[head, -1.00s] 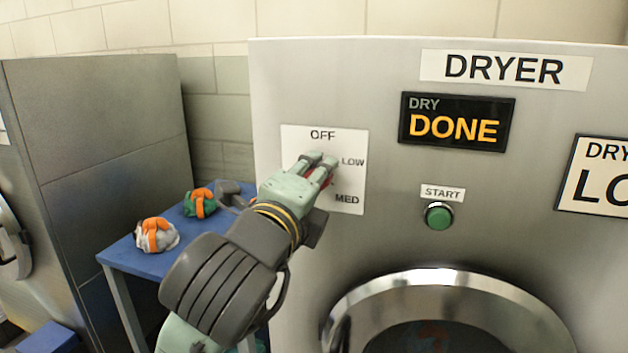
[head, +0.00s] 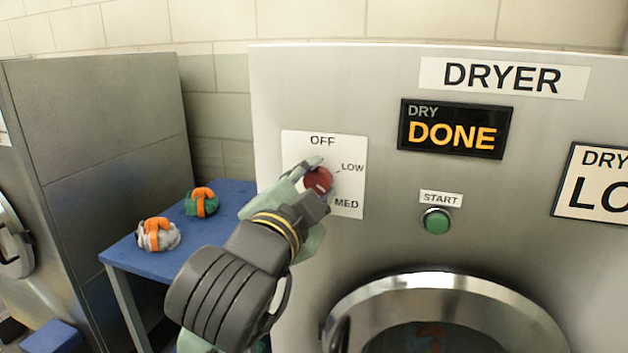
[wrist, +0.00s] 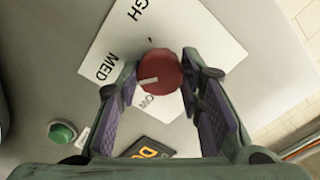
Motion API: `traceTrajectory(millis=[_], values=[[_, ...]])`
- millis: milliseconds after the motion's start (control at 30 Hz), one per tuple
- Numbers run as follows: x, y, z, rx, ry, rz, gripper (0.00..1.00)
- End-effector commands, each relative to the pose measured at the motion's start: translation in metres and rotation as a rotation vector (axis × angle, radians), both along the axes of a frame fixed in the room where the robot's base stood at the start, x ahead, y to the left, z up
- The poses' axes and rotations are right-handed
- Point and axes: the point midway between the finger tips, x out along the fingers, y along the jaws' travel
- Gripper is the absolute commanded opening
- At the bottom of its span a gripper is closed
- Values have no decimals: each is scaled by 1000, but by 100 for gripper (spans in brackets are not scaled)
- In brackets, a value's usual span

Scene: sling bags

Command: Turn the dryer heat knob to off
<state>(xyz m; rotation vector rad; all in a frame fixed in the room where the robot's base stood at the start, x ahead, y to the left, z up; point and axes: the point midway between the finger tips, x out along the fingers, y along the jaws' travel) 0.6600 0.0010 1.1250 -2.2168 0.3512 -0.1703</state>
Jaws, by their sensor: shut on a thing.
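The red heat knob (head: 319,180) sits on a white label plate (head: 350,200) on the dryer front, with OFF above it, LOW at upper right and MED at lower right. In the wrist view the knob (wrist: 161,72) shows a white pointer mark on the side between the MED and LOW words. My gripper (wrist: 161,75) is shut on the knob, one finger on each side. In the head view my gripper (head: 317,178) reaches it from the lower left and hides the plate's left part.
The green START button (head: 436,221) is right of the plate, above the round dryer door (head: 450,290). A DONE display (head: 455,128) is above. A blue table (head: 165,258) with two bundled sling bags (head: 157,234) stands left. Another grey machine (head: 100,130) is behind it.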

Motion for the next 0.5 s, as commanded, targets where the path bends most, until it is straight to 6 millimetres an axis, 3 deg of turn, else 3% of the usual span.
traceTrajectory(millis=[500], values=[[0,0,0,-466,152,-1,6]])
